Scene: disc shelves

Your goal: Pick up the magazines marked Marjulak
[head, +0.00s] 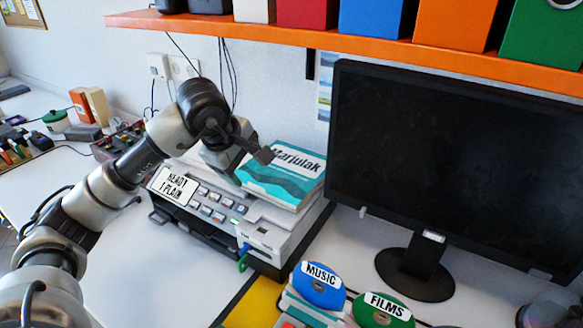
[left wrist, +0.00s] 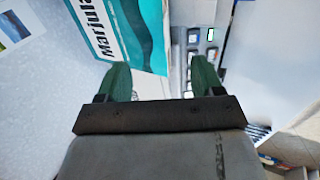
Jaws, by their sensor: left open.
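The magazines marked Marjulak (head: 286,177), white and teal, lie in a stack on top of the printer (head: 278,238). In the left wrist view the marked cover (left wrist: 135,35) shows at the top, its label partly cut off. My left gripper (head: 250,160) is at the left edge of the stack in the head view. In the left wrist view its two green fingers (left wrist: 161,78) are spread wide, with nothing held between them. The cover lies beyond the left finger and partly across the gap. Whether a finger touches it I cannot tell. My right gripper is not in view.
A dark monitor (head: 455,165) stands right of the printer. An orange shelf (head: 350,42) with coloured boxes hangs above. Discs marked MUSIC (head: 320,288) and FILMS (head: 383,312) lie at the front. A box of small items (head: 115,140) sits left of the printer.

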